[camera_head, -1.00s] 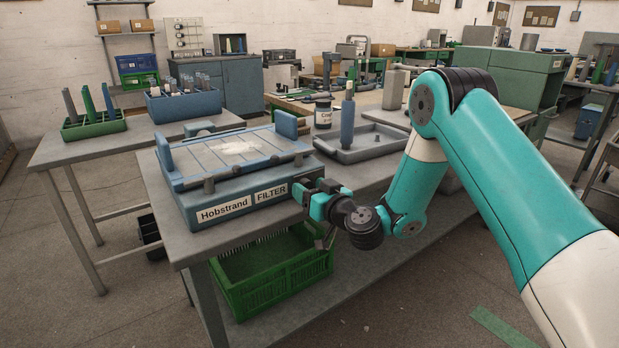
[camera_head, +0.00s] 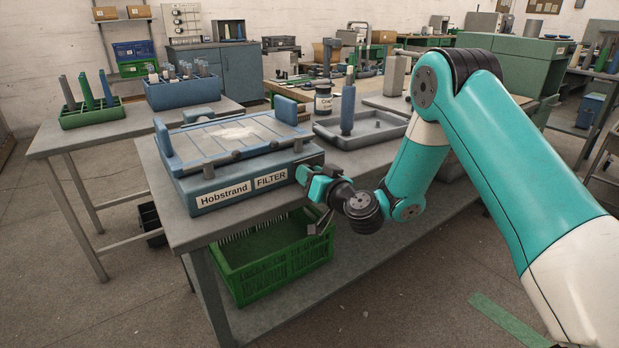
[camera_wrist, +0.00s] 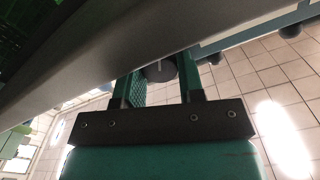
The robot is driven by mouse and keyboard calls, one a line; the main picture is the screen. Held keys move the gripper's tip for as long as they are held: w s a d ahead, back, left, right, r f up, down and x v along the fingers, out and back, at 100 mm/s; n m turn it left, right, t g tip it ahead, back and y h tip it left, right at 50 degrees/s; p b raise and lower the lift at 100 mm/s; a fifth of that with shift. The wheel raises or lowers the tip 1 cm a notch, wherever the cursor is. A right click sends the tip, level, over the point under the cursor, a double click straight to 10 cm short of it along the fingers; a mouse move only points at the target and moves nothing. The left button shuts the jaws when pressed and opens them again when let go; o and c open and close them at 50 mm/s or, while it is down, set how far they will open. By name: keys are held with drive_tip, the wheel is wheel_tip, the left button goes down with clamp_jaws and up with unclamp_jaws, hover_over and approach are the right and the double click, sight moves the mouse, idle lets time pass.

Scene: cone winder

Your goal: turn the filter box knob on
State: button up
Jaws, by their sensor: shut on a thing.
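The filter box (camera_head: 236,190) is a blue-grey case labelled "Hobstrand FILTER", on the front of the grey table in the head view. Its top carries a slatted panel with a pale whitish patch. My gripper (camera_head: 305,171) is at the right end of the box's front face, just right of the FILTER label. In the wrist view, a dark round knob (camera_wrist: 160,71) sits between the two fingers of my gripper (camera_wrist: 160,80), which is shut on it. In the head view the knob is hidden behind my gripper, and its turn position cannot be told.
A green crate (camera_head: 233,279) sits on the shelf below the table. A grey tray (camera_head: 388,139) with an upright blue spindle (camera_head: 348,110) stands right of the box, near a dark jar (camera_head: 323,101). A second table (camera_head: 92,136) with racks is at the left.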

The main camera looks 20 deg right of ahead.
drive_tip(key=shift+m, duration=0.3)
drive_tip(key=o, duration=0.9)
drive_tip(key=shift+s+d+f+b, duration=0.25)
drive_tip(key=shift+s+b, duration=0.3)
drive_tip(key=shift+b, duration=0.7)
drive_tip(key=shift+r+b+v, duration=0.15)
drive_tip(key=shift+b+v, duration=3.9)
drive_tip(key=shift+b, duration=1.35)
drive_tip(key=shift+r+b+v, duration=0.15)
drive_tip(key=shift+b+v, duration=3.95)
drive_tip(key=shift+b, duration=1.25)
